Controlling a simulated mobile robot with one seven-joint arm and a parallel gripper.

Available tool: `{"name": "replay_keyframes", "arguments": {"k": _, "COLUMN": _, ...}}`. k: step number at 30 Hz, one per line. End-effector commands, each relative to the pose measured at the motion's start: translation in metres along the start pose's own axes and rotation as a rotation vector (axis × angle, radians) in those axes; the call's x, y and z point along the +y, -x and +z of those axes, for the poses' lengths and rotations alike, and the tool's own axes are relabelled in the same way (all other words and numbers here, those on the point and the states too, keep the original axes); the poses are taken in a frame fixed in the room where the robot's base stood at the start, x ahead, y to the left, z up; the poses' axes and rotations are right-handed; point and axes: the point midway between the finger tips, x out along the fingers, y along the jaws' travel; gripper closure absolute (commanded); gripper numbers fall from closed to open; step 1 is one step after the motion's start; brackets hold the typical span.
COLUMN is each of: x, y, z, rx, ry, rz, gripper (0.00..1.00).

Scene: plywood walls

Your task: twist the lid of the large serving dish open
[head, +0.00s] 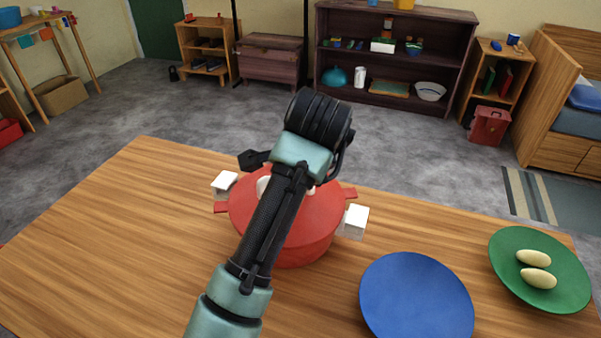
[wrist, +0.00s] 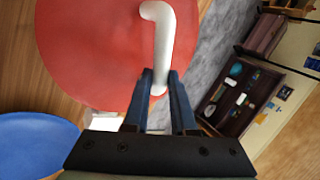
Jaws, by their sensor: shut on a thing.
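The large serving dish (head: 306,250) is a red round pot with small side handles, standing on the wooden table. Its red lid (wrist: 95,40) carries a bent white handle (wrist: 163,45). My gripper (wrist: 160,88) is shut on the near end of this handle, with a dark blue finger on each side. The fingers are hidden there. The lid appears seated on the dish.
A white block (head: 224,182) is at the dish's left and another white block (head: 355,220) at its right. A blue plate (head: 416,297) and a green plate (head: 515,245) with two pale oval items (head: 536,268) lie to the right. The table's left side (head: 110,230) is clear.

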Motion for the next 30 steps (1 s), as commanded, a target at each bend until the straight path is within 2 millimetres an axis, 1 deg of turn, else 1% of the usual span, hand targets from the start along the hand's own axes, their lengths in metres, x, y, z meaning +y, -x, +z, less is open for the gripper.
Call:
{"name": "replay_keyframes", "arguments": {"k": 8, "x": -0.0015, "y": 0.0011, "z": -0.0005, "rx": -0.009, "ry": 0.013, "rz": 0.0, "gripper": 1.0}}
{"name": "replay_keyframes", "arguments": {"k": 21, "x": -0.0051, "y": -0.0013, "z": -0.0015, "rx": -0.105, "ry": 0.157, "rz": 0.002, "gripper": 1.0}}
{"name": "replay_keyframes", "arguments": {"k": 30, "x": -0.005, "y": -0.0028, "z": -0.0009, "rx": -0.116, "ry": 0.174, "rz": -0.001, "gripper": 1.0}}
